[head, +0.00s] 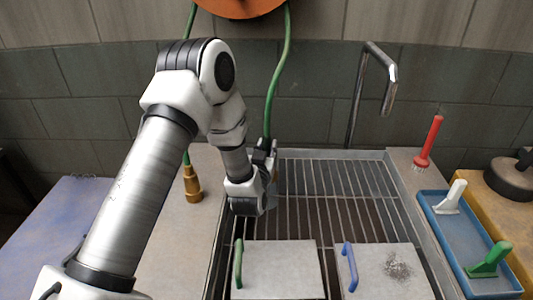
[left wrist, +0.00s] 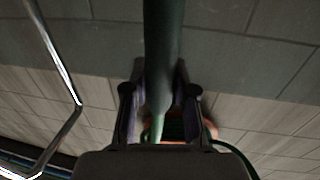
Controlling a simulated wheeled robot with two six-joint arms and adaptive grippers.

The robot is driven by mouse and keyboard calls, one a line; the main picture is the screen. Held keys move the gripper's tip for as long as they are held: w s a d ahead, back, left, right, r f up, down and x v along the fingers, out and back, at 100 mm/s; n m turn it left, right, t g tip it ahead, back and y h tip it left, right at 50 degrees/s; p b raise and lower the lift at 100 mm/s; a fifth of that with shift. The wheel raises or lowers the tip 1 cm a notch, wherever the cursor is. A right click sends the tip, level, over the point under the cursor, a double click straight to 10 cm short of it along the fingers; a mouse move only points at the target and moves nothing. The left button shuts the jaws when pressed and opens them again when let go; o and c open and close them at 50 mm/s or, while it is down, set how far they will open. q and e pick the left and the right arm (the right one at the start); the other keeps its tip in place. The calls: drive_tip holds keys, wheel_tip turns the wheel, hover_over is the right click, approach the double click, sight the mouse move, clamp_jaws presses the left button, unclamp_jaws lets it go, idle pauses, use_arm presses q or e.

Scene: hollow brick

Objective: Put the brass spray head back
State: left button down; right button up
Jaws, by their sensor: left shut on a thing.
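The brass spray head (head: 193,184) shows in the head view at the end of a green hose, over the left counter. I cannot tell whether it hangs or rests there. An orange reel (head: 238,6) is at the top, with green hose (head: 275,80) running down on both sides. My left gripper (head: 265,152) is over the back left of the grate, shut on the right-hand run of hose. In the left wrist view the green hose (left wrist: 162,50) passes between its fingers (left wrist: 160,100). My right gripper is not in view.
A metal grate (head: 335,190) fills the sink, with two pale slabs (head: 280,275) with green and blue handles at its front. A bent metal tap (head: 385,75) stands behind. At right are a red-handled brush (head: 429,140), a blue tray (head: 455,235) with handled tools, and a dark round object (head: 510,178).

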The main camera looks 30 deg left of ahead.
use_arm(q)
drive_tip(key=shift+s+f, duration=0.2)
drive_tip(key=shift+f, duration=0.45)
drive_tip(key=shift+f, duration=0.2)
drive_tip(key=c, duration=0.9)
unclamp_jaws()
drive_tip(key=shift+c, duration=0.2)
drive_tip(key=shift+r, duration=0.25)
drive_tip(key=b+v, duration=0.1)
drive_tip(key=v, duration=0.6)
drive_tip(key=shift+s+b, duration=0.2)
drive_tip(key=shift+b, duration=0.15)
